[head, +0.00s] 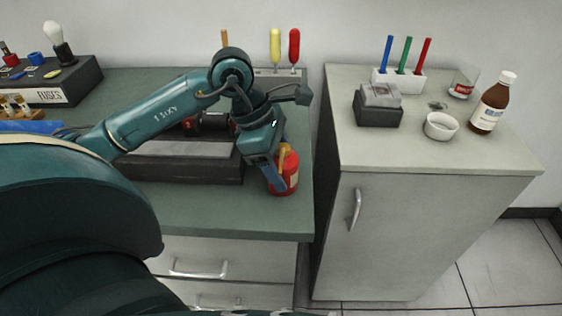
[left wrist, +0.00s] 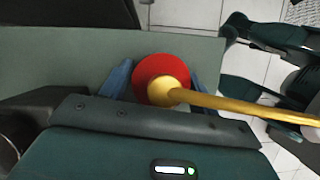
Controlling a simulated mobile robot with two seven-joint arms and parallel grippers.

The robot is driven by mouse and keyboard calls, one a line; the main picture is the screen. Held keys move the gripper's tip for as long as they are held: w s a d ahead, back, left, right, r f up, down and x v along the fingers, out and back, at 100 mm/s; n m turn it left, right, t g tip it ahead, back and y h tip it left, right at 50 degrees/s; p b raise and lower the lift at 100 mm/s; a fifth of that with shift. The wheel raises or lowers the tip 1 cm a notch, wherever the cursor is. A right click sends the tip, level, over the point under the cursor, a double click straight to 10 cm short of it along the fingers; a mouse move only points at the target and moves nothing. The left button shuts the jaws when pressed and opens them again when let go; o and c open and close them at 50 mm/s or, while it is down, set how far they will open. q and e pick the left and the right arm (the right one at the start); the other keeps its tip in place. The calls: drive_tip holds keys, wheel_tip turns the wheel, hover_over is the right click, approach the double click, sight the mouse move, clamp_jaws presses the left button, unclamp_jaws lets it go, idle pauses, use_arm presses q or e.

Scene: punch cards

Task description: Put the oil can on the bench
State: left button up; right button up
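The red oil can (head: 288,181) with a yellow top stands upright at the front right of the green bench (head: 225,212). In the left wrist view, the can (left wrist: 150,70) shows from above, with its long yellow spout pointing right. My left gripper (head: 276,178) is lowered around the can. In the left wrist view, its blue fingers (left wrist: 163,80) stand on either side of the can, close against it. The can's base appears to rest on the bench top. My right gripper is not in view.
A dark case (head: 190,168) lies behind and left of the can. A fuse box (head: 62,92) stands at the back left. A gap separates the bench from the cabinet (head: 440,135), which holds a brown bottle (head: 494,103), white dish (head: 440,126) and pen holder (head: 398,79).

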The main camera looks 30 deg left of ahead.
use_arm(q)
drive_tip(key=shift+o, duration=1.1)
drive_tip(key=shift+r, duration=0.15)
drive_tip(key=v, duration=1.2)
drive_tip(key=shift+p, duration=0.35)
